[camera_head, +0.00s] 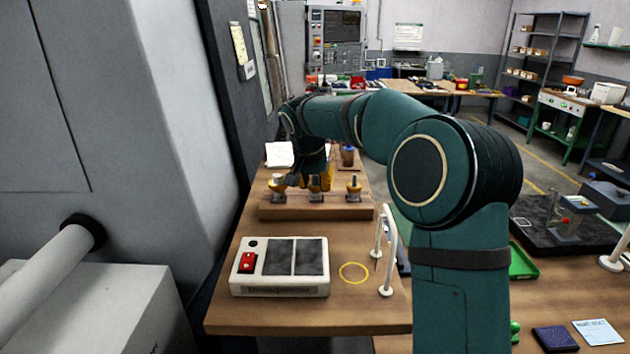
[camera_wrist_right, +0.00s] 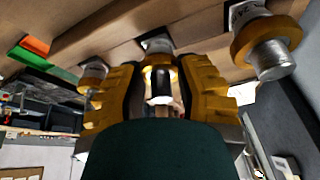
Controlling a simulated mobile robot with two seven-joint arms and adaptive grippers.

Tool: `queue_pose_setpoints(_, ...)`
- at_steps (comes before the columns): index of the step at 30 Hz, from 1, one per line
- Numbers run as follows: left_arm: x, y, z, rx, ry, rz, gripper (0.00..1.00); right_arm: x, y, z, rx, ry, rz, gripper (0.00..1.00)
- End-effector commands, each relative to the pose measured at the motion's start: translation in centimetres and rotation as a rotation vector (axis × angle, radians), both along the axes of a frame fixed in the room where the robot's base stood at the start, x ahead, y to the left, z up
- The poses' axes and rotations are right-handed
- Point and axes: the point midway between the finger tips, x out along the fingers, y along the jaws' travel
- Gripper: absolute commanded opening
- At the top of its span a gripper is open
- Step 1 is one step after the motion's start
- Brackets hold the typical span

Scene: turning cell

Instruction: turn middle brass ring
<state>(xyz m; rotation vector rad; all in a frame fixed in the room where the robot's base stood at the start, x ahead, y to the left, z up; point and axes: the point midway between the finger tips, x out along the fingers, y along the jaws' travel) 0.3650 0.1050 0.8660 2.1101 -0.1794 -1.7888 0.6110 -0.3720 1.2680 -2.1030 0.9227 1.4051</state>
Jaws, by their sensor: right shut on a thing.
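Three brass rings on silver fittings stand in a row on a wooden block (camera_head: 320,211): the left ring (camera_head: 278,184), the middle ring (camera_head: 315,187) and the right ring (camera_head: 354,189). My right gripper (camera_head: 318,181) reaches down from above at the middle ring. In the wrist view its yellow fingers (camera_wrist_right: 160,88) are shut around the middle ring, which they mostly hide. The two outer rings show there on either side, one at the upper right (camera_wrist_right: 262,40) and one at the left (camera_wrist_right: 92,76), apart from the fingers. My left gripper is out of view.
A control box (camera_head: 281,267) with a red switch lies in front of the block. A yellow circle (camera_head: 354,272) marks the bench beside it, next to a white upright handle (camera_head: 386,250). A brown cup (camera_head: 348,156) and white papers (camera_head: 279,154) are behind. A grey machine wall borders the left.

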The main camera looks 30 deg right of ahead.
Motion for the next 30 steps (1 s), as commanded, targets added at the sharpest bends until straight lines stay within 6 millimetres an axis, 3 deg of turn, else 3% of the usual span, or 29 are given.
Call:
queue_pose_setpoints(17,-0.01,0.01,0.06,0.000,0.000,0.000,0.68,0.02,-0.03,-0.01,0.000,0.000,-0.035,0.00)
queue_pose_setpoints(18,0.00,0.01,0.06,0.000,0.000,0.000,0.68,0.01,-0.03,0.00,0.000,0.000,-0.035,0.51)
queue_pose_setpoints(20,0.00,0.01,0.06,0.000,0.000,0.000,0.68,0.02,-0.04,0.01,0.000,0.000,-0.035,0.72)
queue_pose_setpoints(30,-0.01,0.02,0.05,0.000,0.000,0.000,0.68,0.02,0.00,0.05,0.001,-0.001,-0.031,0.75)
